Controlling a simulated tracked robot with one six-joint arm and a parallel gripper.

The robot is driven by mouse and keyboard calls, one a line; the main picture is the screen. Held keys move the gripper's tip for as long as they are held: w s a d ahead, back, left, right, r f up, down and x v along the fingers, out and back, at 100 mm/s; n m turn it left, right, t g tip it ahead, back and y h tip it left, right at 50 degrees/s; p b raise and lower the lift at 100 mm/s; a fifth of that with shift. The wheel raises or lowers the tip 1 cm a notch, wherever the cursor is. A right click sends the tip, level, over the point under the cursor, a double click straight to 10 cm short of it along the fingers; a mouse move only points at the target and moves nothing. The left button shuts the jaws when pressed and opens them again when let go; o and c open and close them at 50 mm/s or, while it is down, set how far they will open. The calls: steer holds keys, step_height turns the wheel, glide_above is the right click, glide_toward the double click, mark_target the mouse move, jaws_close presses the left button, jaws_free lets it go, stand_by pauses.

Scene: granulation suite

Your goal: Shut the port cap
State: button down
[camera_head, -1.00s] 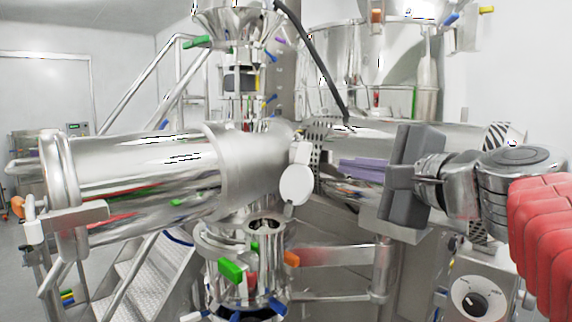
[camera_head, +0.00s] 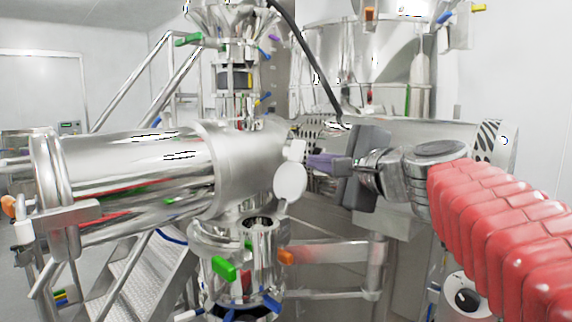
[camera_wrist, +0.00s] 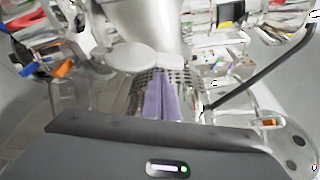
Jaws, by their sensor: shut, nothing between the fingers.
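The port cap (camera_head: 290,181) is a pale round disc hanging from a small white hinge block (camera_head: 297,149) on the right side of the big steel cylinder. It stands open, tilted away from the round port (camera_head: 259,223) below and to its left. My gripper (camera_head: 312,163) has purple fingers, shut and empty. Its tips point left, just right of the cap, and no clear contact shows. In the wrist view the cap (camera_wrist: 129,57) lies beyond and left of the purple fingers (camera_wrist: 160,90).
The horizontal steel cylinder (camera_head: 140,165) fills the left middle. Green (camera_head: 224,268) and orange (camera_head: 286,257) handles stick out around the lower port pipe. A perforated metal panel (camera_wrist: 186,85) is behind my fingers. A black hose (camera_head: 310,60) hangs above.

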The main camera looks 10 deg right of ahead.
steer(key=shift+x, duration=1)
steer(key=shift+s+a, duration=0.1)
